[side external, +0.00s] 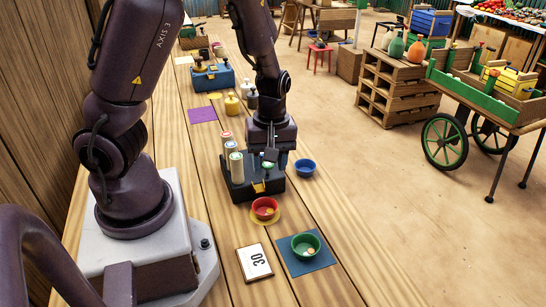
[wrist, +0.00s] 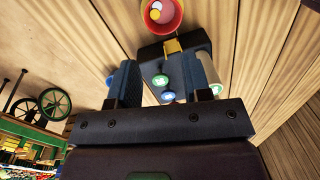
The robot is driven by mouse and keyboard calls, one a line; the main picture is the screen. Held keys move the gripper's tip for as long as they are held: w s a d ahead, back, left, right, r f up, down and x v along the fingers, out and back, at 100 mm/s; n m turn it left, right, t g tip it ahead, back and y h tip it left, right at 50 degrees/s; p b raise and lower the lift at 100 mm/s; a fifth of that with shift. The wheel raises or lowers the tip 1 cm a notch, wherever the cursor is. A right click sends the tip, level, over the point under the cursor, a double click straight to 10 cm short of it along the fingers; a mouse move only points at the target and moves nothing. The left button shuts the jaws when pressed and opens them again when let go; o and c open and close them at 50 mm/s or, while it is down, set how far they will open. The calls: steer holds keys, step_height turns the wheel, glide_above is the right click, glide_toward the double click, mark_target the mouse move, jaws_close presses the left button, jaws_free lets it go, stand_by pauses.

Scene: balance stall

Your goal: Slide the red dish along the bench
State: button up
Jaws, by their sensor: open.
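My gripper (side external: 268,157) is above the dark tray (side external: 236,190), which holds several pale cylinders (side external: 237,168) with coloured caps. The gripper is behind the red dish along the bench and apart from it. In the wrist view the fingers (wrist: 166,85) are spread, with capped cylinders showing between them. I cannot tell whether they touch any cylinder.
A green dish (side external: 306,246) with orange contents stands on a blue mat (side external: 322,264) in front. A blue dish (side external: 304,168) is right of the tray. A purple mat (side external: 202,115) and a blue toolbox-like tray (side external: 212,79) are farther back.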

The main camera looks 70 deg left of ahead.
mark_target(273, 209)
steer(key=shift+w+a+r+n+t, duration=0.15)
steer(key=shift+w+n, duration=0.1)
steer(key=shift+n, duration=0.25)
steer(key=shift+w+a+n+t, duration=0.15)
steer(key=shift+w+n, duration=0.1)
steer(key=shift+n, duration=0.25)
steer(key=shift+d, duration=0.1)
step_height(273, 209, down, 13)
jaws_close()
